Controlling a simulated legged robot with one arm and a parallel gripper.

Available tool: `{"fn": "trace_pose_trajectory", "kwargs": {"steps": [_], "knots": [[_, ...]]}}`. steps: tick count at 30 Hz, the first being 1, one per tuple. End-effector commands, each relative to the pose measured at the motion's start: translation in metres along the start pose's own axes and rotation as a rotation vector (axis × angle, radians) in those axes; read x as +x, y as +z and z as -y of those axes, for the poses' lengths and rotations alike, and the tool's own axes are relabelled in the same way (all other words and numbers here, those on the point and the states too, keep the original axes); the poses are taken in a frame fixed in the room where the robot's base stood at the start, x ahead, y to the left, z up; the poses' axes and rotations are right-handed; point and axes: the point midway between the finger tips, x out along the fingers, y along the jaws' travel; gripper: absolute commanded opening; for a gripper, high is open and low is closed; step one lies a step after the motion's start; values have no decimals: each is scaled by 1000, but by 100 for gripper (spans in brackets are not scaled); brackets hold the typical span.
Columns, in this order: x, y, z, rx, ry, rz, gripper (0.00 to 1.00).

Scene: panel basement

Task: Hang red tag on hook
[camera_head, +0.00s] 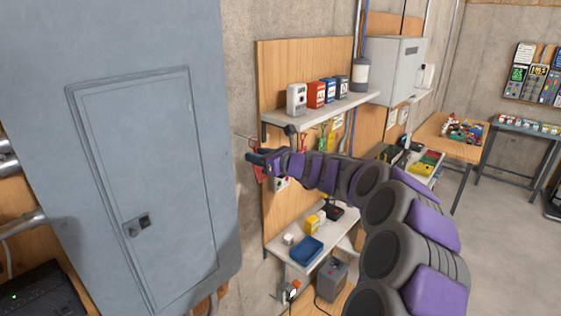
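My purple-and-black arm reaches left across the shelf area. My gripper (254,160) is at its far end, small in the picture, in front of the strip of concrete wall between the grey panel and the wooden board. A red tag (259,175) hangs just below the fingertips, and the gripper appears shut on it. A thin rod-like hook (243,136) shows on the wall a little above and left of the gripper; its shape is too small to tell. Another red item (302,143) hangs under the upper shelf, next to green and yellow ones.
A large grey electrical panel (150,150) fills the left side. The upper shelf (325,112) holds several small boxes, and the lower shelf (305,262) holds a blue tray (307,250). A workbench (450,138) stands at the right. The floor (500,245) at right is clear.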

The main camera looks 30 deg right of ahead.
Motion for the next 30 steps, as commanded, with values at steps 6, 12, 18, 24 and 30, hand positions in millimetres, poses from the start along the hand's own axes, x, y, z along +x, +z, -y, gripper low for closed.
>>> {"fn": "trace_pose_trajectory", "kwargs": {"steps": [6,12,18,24,30], "knots": [[-43,-2,1,3,-5,-2,39],[-89,-3,3,2,-7,-1,39],[-129,0,0,-1,-4,1,39],[-153,-1,-2,-2,-4,-1,39],[-162,0,-5,-3,-1,-2,39]]}}
